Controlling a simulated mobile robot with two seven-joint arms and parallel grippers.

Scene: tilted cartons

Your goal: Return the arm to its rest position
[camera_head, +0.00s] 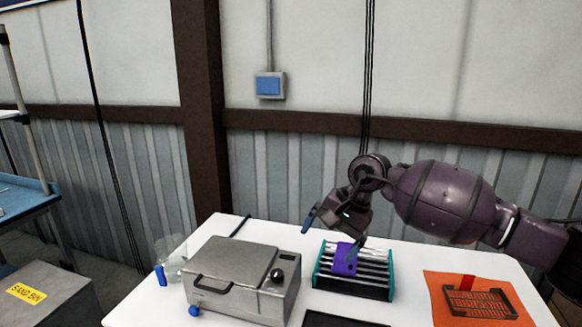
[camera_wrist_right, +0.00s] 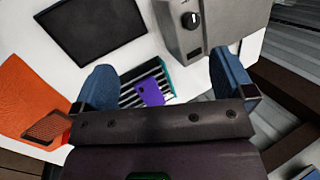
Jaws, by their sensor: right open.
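My right arm (camera_head: 440,200) comes in from the right, above the white table. Its right gripper (camera_head: 332,238) has blue fingertips spread apart, with nothing between them. In the wrist view the right gripper (camera_wrist_right: 165,82) is open over the rack. A purple piece (camera_head: 344,262) lies on the slatted rack (camera_head: 352,290) with teal ends, below the gripper and apart from it as far as I can see. The purple piece also shows in the wrist view (camera_wrist_right: 151,92). My left gripper is not in view.
A grey metal box (camera_head: 235,275) with a handle and knob stands left of the rack. An orange mat (camera_head: 440,290) with a dark slotted tray (camera_head: 480,303) lies at the right. A dark flat panel (camera_head: 335,319) lies in front. Above the table is open room.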

